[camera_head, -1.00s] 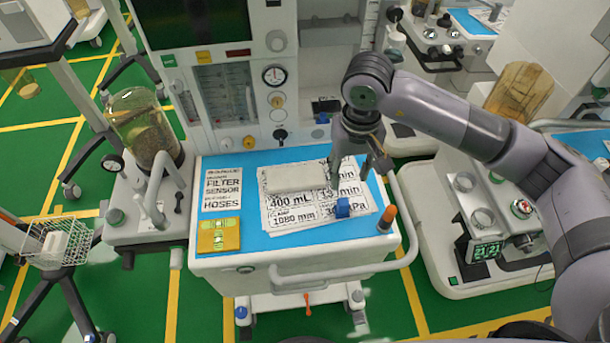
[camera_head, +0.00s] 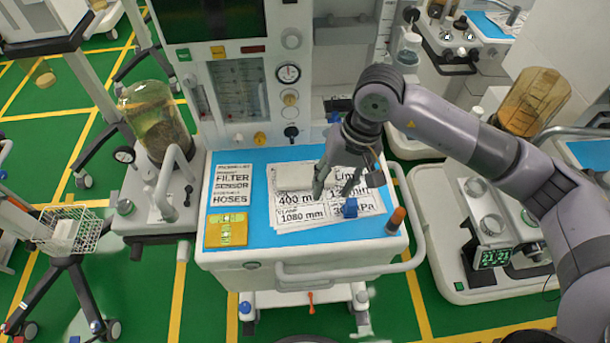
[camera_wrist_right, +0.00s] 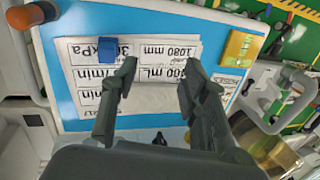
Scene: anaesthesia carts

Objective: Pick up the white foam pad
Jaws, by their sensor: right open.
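The white foam pad (camera_head: 293,176) lies flat on printed white sheets (camera_head: 290,218) on the cart's blue top. My right gripper (camera_head: 333,190) is open above the sheets, at the pad's right end, and hides that end in the head view. In the right wrist view the open fingers (camera_wrist_right: 156,74) spread over the sheets, with the pale pad (camera_wrist_right: 160,98) faintly visible between them. I cannot tell whether a finger touches it. My left gripper is in neither view.
A small blue block (camera_head: 350,207) sits on the sheets, and an orange-capped cylinder (camera_head: 396,220) stands at the right front corner. A yellow card (camera_head: 226,230) lies front left. The anaesthesia machine's panel (camera_head: 240,90) rises behind; a white rail (camera_head: 345,269) edges the front.

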